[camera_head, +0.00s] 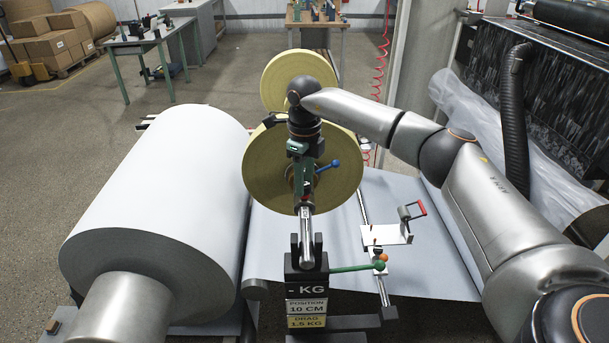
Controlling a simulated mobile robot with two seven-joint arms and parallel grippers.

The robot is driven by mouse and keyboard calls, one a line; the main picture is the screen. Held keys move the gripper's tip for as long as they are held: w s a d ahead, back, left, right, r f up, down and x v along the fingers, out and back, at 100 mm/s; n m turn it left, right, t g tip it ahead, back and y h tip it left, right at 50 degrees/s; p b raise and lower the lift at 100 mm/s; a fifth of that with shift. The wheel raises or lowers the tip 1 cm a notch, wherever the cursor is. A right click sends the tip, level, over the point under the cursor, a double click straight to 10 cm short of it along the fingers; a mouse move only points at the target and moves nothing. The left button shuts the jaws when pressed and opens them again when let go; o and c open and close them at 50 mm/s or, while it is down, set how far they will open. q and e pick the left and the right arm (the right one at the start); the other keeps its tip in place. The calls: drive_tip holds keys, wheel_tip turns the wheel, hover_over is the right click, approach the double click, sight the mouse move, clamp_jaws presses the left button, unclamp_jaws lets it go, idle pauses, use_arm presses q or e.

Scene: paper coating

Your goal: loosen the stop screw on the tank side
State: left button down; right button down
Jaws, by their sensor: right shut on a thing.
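My right gripper (305,190) points down in front of the large yellow roll (345,188), near its hub. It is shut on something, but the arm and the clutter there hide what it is. A blue-knobbed lever (329,165) sticks out just right of the gripper. An upright metal bar (306,224) runs from below the gripper to a black stand. On the cross rail to the right are an orange knob (380,257) and a green-knobbed lever (356,267). I cannot tell which part is the stop screw. My left gripper is out of view.
A large white paper roll (160,205) fills the left. The black stand (306,264) reads "- KG", position 10 cm, drag 1.5 kg. A white plate with a red-handled part (400,228) lies over the pale sheet (433,275). A second yellow roll (276,85) stands behind.

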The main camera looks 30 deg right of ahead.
drive_tip(key=n+p, duration=0.1)
drive_tip(key=n, duration=0.4)
drive_tip(key=shift+r+n, duration=0.1)
drive_tip(key=shift+n, duration=0.3)
drive_tip(key=n, duration=0.5)
drive_tip(key=shift+a, duration=0.1)
drive_tip(key=c, duration=0.5)
unclamp_jaws()
wheel_tip(320, 180, up, 12)
drive_tip(key=b, duration=0.1)
drive_tip(key=shift+r, duration=0.2)
idle(0.4)
